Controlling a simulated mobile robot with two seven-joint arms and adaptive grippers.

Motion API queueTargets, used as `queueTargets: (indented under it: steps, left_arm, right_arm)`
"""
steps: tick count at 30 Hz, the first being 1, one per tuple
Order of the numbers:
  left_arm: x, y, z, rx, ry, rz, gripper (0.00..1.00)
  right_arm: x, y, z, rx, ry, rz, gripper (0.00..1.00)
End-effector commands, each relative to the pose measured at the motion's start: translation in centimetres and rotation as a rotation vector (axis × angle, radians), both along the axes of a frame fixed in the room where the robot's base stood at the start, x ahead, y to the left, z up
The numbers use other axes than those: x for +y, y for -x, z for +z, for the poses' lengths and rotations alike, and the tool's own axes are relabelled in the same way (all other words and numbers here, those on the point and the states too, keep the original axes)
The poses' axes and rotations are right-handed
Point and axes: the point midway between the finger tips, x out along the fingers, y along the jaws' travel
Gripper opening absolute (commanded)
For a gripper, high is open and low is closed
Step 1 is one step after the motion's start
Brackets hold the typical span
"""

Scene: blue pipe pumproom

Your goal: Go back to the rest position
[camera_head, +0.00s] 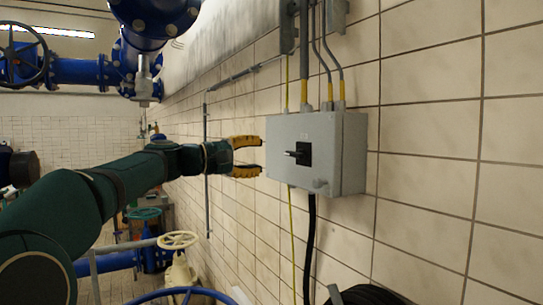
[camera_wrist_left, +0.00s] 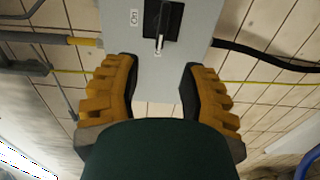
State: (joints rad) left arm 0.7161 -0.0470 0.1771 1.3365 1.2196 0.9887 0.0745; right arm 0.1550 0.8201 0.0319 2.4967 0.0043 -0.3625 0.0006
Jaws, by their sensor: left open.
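My left gripper (camera_head: 262,157) has yellow fingers on a dark green arm that comes in from the left. Its fingers are spread apart and empty, close to the left side of a grey switch box (camera_head: 345,150) on the tiled wall. The box has a black rotary switch (camera_head: 300,154) on its front. In the left wrist view, the open gripper (camera_wrist_left: 160,75) points at the box (camera_wrist_left: 178,60), with the black switch (camera_wrist_left: 162,22) beyond the fingertips. I cannot tell whether the fingers touch the box. My right gripper is not in view.
Conduits (camera_head: 304,60) run up from the box, and a black cable (camera_head: 311,240) hangs below it. Blue pipes (camera_head: 150,18) and a handwheel (camera_head: 24,52) are at upper left. A cream handwheel (camera_head: 178,240) and a blue wheel rim (camera_head: 185,293) are below the arm.

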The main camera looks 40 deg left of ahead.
Motion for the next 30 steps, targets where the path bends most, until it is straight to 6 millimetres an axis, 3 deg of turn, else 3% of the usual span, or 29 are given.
queueTargets:
  steps: [7,24,28,30]
  left_arm:
    - [0.7,1.6,0.0,0.000,0.000,0.001,0.41]
    - [0.7,1.5,-0.2,0.003,0.001,0.001,0.41]
    - [1.0,0.2,-2.7,0.049,0.010,0.009,0.41]
    - [1.4,-1.2,-5.7,0.104,0.017,0.021,0.41]
  right_arm:
    - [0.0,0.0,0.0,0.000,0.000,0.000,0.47]
    - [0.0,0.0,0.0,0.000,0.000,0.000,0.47]
    - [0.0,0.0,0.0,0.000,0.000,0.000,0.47]
    - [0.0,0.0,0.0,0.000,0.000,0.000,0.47]
